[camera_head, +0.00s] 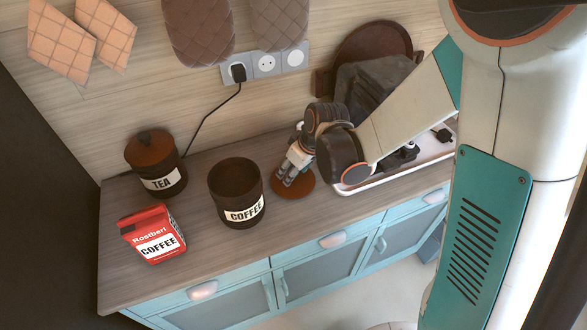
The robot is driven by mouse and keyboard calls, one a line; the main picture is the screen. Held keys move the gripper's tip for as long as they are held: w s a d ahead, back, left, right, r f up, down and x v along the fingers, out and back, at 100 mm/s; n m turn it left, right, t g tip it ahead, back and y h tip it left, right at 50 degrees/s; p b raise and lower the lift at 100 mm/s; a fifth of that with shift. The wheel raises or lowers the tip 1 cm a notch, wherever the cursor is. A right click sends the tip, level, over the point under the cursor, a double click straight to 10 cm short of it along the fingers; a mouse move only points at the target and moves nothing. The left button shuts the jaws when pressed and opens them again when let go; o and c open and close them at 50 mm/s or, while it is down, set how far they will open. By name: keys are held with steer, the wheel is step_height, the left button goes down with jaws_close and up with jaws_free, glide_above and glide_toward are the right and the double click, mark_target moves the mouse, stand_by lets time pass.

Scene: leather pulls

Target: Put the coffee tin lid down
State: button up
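The coffee tin (238,193) stands open on the counter, dark brown with a white COFFEE label. The coffee tin lid (303,184), a flat reddish-brown disc, is to the right of the tin, level and at or very close to the counter top. I cannot tell whether it fully rests there. My gripper (286,176) points down over the middle of the lid. Its fingers look closed around the lid's knob, which they hide.
A lidded TEA tin (158,170) and a red coffee packet (152,236) stand at the left. A white tray (366,184) with dark items lies to the right, close to the lid. A plug cable (211,113) runs down the wall. The front counter edge is close by.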

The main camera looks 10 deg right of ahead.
steer(key=p+v, duration=0.4)
steer(key=v, duration=0.8)
steer(key=s+d+r+m+t+h, duration=0.1)
steer(key=s+d+r+m+t, duration=0.1)
steer(key=s+d+r+m, duration=0.2)
steer(key=s+d+r+m+t+h, duration=0.1)
steer(key=s+d+r+m, duration=0.3)
steer(key=s, duration=0.7)
steer(key=shift+d+r+t+h, duration=0.4)
steer(key=shift+d+r, duration=0.8)
steer(key=shift+r, duration=0.9)
steer(key=shift+s, duration=0.1)
